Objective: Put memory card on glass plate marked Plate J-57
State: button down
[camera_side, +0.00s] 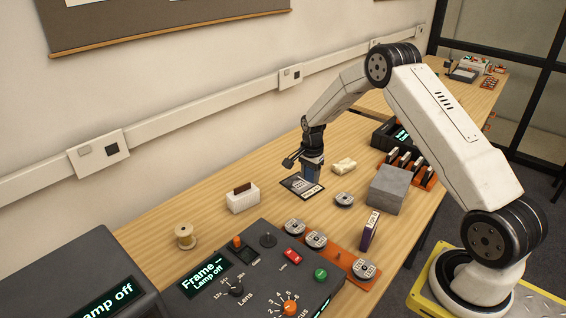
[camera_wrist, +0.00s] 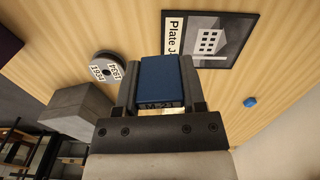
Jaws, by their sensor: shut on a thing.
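My gripper (camera_side: 313,160) is shut on a blue memory card (camera_wrist: 165,80), which is held between the two fingers in the wrist view. In the side view the plate (camera_side: 296,187) lies just below and to the left of my gripper. I cannot tell whether the card touches the plate or the table.
A grey box (camera_side: 387,192) and a labelled round reel (camera_side: 344,199) stand to the right. A cream crumpled thing (camera_side: 345,165) lies behind. A white slotted holder (camera_side: 242,198) is left of the plate, and a control console (camera_side: 250,270) is in front.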

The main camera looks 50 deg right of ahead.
aim_at(303, 193)
jog(key=shift+w+d+f, duration=0.25)
jog(key=shift+w+f, duration=0.5)
jog(key=shift+f, duration=0.15)
jog(key=shift+w+d+f, duration=0.2)
jog(key=shift+w+f, duration=0.5)
jog(key=shift+f, duration=0.2)
jog(key=shift+w+f, duration=0.15)
jog(key=shift+f, duration=0.05)
jog(key=shift+d+f, duration=0.1)
jog(key=shift+f, duration=1.45)
jog(key=shift+f, duration=0.1)
jog(key=shift+c, duration=0.9)
grip_release()
notch_tip(303, 193, up, 12)
